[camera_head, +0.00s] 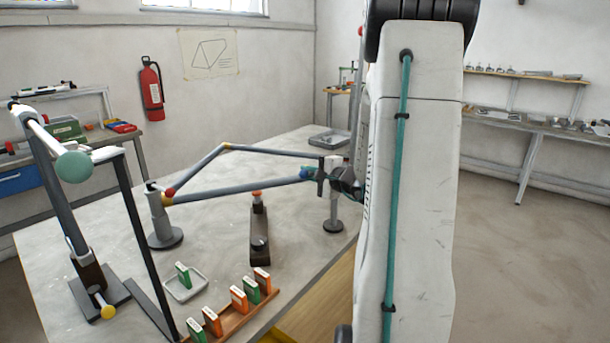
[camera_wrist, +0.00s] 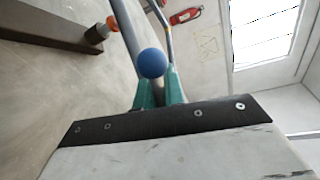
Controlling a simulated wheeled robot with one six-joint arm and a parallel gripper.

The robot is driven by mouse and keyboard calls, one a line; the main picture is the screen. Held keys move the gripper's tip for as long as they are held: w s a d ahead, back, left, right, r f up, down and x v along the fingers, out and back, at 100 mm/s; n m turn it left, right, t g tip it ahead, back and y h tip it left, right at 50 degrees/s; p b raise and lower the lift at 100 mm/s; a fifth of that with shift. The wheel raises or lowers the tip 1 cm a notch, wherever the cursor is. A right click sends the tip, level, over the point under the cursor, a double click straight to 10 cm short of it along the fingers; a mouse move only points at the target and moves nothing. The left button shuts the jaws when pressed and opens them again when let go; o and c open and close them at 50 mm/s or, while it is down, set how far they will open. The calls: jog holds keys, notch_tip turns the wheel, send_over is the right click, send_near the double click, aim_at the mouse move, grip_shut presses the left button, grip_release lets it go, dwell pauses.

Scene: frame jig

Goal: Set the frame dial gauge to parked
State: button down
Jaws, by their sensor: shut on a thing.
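A grey tube frame (camera_head: 240,190) with red, yellow and blue joint balls spans two round-based posts on the table. My gripper (camera_head: 308,174) is at the right end of its lower tube, by the blue ball. In the wrist view, the teal fingers of my gripper (camera_wrist: 160,92) are closed around the tube end, just behind the blue ball (camera_wrist: 152,63). The exact contact is partly hidden by the ball. A dark bar with an orange-topped post (camera_head: 258,235) stands apart in mid-table. No part is clearly recognisable as a dial gauge, and its setting cannot be read.
A wooden rack (camera_head: 232,318) with several orange and green blocks lies at the front edge. A small tray (camera_head: 201,283) holds a green block. A tall dark stand with a grey tube (camera_head: 60,190) is at left. A grey tray (camera_head: 322,140) sits at the back. My arm hides the table's right side.

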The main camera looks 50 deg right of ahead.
jog(key=c, duration=1.5)
grip_release()
jog(key=shift+w, duration=0.1)
jog(key=s+r, duration=0.1)
jog(key=s, duration=0.6)
jog(key=shift+s+a, duration=0.15)
jog(key=shift+s, duration=0.25)
jog(key=shift+r, duration=0.1)
